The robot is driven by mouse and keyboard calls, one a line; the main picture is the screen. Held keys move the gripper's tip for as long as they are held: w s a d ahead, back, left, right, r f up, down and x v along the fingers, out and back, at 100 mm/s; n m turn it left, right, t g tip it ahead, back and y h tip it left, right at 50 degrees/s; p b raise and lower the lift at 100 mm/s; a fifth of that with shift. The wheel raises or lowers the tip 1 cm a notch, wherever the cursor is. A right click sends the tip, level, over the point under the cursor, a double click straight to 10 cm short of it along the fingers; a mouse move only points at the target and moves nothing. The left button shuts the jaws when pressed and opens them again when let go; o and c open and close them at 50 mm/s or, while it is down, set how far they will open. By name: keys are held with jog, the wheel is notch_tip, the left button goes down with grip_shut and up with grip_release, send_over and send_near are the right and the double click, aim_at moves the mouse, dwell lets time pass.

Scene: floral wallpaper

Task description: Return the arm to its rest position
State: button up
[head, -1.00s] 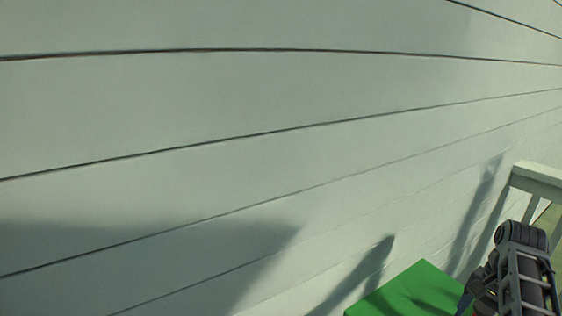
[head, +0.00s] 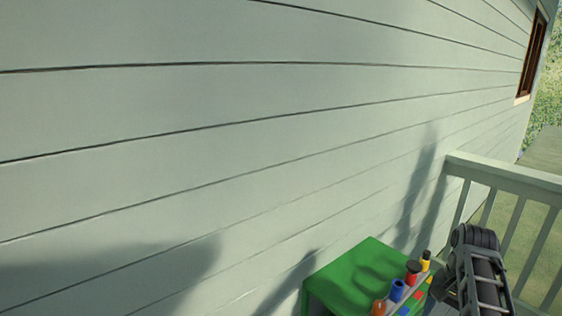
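My arm shows at the lower right of the head view, a dark grey link with a black rounded joint on top. My gripper (head: 436,296) seems to be the dark part at the arm's lower left, small and partly cut off by the frame's bottom edge. Its fingers cannot be made out, so I cannot tell whether it is open or holds anything. It appears close to the right side of a green table.
The green table (head: 345,272) stands by the pale plank wall (head: 200,130). Along its right side are a blue bottle (head: 397,291), a red one (head: 413,272), a yellow one (head: 425,261) and an orange one (head: 379,307). A white railing (head: 510,177) is behind at right.

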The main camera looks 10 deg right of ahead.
jog(key=s+a+f+n+t+h, duration=0.4)
jog(key=s+f, duration=0.8)
jog(key=s, duration=0.1)
jog(key=s+a+n+t, duration=0.2)
jog(key=s+a+n, duration=0.15)
jog(key=s, duration=0.25)
jog(key=s+a+r+n+t+y, duration=0.1)
jog(key=s+a+r+n+t, duration=0.35)
jog(key=s+a+r, duration=0.65)
jog(key=s+a+r+t+y, duration=0.1)
jog(key=s+a+r+t, duration=0.1)
jog(key=r, duration=0.6)
jog(key=s+a+r+t+y, duration=0.1)
jog(key=s+a+r+t, duration=0.2)
jog(key=s+a+r, duration=0.2)
notch_tip(320, 180, up, 3)
jog(key=shift+s+a+n, duration=0.25)
jog(key=shift+s+n, duration=0.15)
jog(key=shift+s, duration=0.2)
